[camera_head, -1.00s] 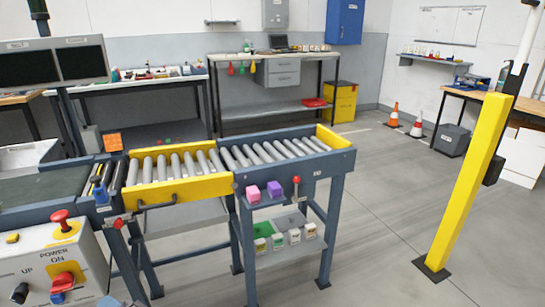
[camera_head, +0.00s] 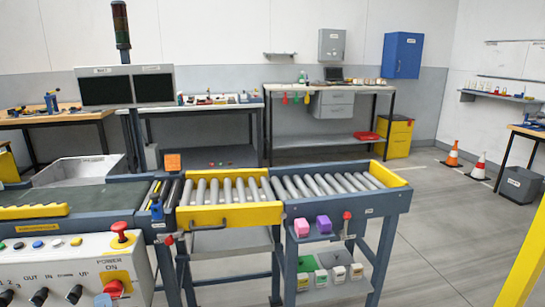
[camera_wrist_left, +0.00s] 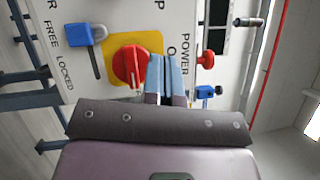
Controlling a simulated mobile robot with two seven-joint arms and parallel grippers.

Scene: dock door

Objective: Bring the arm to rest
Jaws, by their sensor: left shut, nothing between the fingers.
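My left gripper (camera_wrist_left: 166,80) shows in the left wrist view, its two pale blue fingers shut together and empty. Its fingertips are beside the red rotary knob (camera_wrist_left: 130,66) on its yellow plate; I cannot tell whether they touch it. The knob also shows at the bottom of the head view (camera_head: 115,288). A blue padlock (camera_wrist_left: 84,34) is on the panel near the words FREE and LOCKED. The control panel (camera_head: 70,268) fills the lower left of the head view. I cannot make out the left gripper clearly there. My right gripper is in neither view.
A roller conveyor with a yellow gate section (camera_head: 229,216) runs to the right. Pink and purple blocks (camera_head: 312,225) sit on its side shelf. A yellow post (camera_head: 525,265) is at the right edge; open floor lies between.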

